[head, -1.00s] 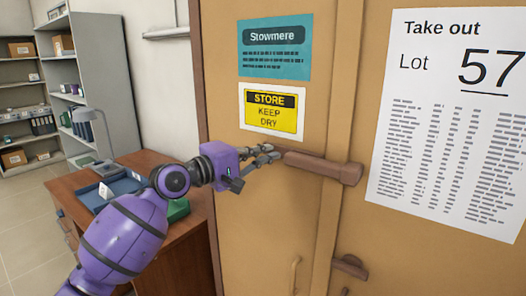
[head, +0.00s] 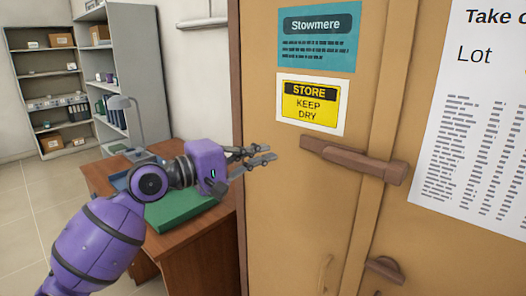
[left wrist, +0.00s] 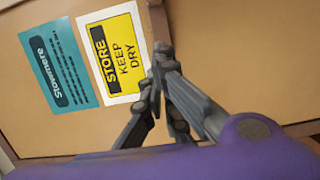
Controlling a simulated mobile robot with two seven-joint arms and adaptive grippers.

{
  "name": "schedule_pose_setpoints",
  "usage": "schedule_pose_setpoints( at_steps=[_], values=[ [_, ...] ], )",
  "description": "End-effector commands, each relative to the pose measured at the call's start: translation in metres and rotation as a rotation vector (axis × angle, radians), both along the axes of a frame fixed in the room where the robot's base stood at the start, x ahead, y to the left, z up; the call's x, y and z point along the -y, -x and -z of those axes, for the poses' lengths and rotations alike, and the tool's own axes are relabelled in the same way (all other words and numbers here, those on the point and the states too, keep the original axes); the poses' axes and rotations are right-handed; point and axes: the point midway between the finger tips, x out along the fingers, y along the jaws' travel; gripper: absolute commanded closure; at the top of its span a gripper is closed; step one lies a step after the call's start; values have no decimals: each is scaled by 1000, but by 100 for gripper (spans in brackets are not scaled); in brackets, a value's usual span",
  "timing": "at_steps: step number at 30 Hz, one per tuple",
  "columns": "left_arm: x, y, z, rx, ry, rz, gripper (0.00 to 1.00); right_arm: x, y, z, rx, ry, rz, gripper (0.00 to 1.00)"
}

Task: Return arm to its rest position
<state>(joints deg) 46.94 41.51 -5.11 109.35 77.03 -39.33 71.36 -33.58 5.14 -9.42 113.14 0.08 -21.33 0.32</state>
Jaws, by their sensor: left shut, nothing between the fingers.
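My left arm (head: 105,235) is purple and comes in from the left in the head view. Its gripper (head: 268,154) is shut and empty in front of the tan cabinet door, left of the brown latch bar (head: 352,159) and apart from it. In the left wrist view the gripper fingers (left wrist: 158,85) show against the door, near the yellow "STORE KEEP DRY" sign (left wrist: 112,52). My right gripper is not in view.
The tan cabinet (head: 300,200) fills the right side, with a lower brown latch (head: 384,271) and posted papers.

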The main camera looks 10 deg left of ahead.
Motion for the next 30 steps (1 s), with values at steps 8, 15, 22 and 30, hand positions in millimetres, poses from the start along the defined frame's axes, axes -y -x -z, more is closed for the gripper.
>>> schedule_pose_setpoints(
  at_steps=[8, 15, 22, 30],
  values=[
    [0, -1, -1, 48, -34, -4, 100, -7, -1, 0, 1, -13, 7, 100],
    [-17, -23, 9, 411, -366, -152, 100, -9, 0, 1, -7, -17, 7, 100],
    [-45, -18, 119, 588, -751, -279, 100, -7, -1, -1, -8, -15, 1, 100],
    [-80, 56, 289, 608, -1194, -293, 100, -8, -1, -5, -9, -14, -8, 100]
  ],
)
